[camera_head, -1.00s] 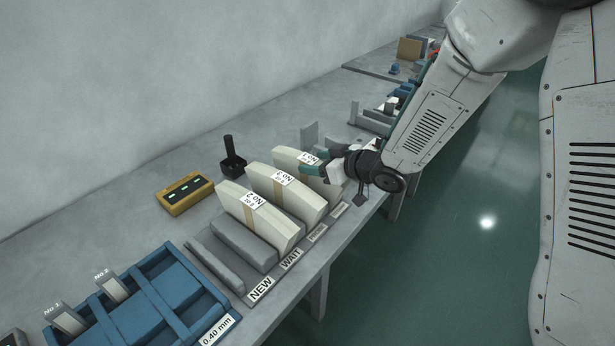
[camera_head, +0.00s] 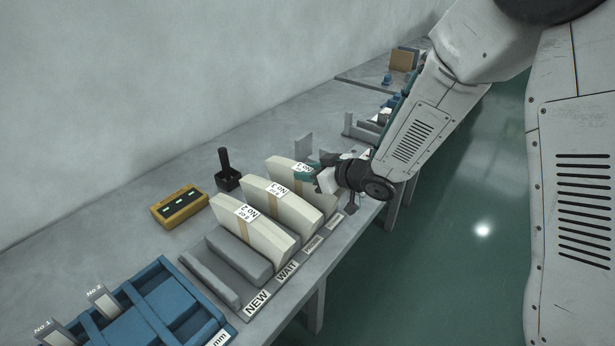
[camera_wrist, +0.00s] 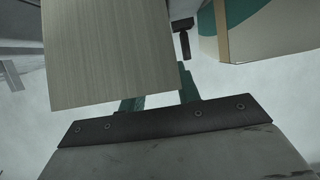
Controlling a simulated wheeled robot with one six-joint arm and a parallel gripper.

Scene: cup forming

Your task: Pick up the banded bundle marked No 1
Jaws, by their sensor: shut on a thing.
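The fingers hide part of the bundle. In the wrist view, my teal fingertips (camera_wrist: 160,92) are partly hidden by a large pale block at upper left. I cannot tell from that view which bundle this block is.
Bundles No 3 (camera_head: 290,208) and No 2 (camera_head: 262,232) stand in nearer slots. A black-handled tool (camera_head: 227,178), a yellow box (camera_head: 179,208) and a blue tray (camera_head: 160,298) are on the bench.

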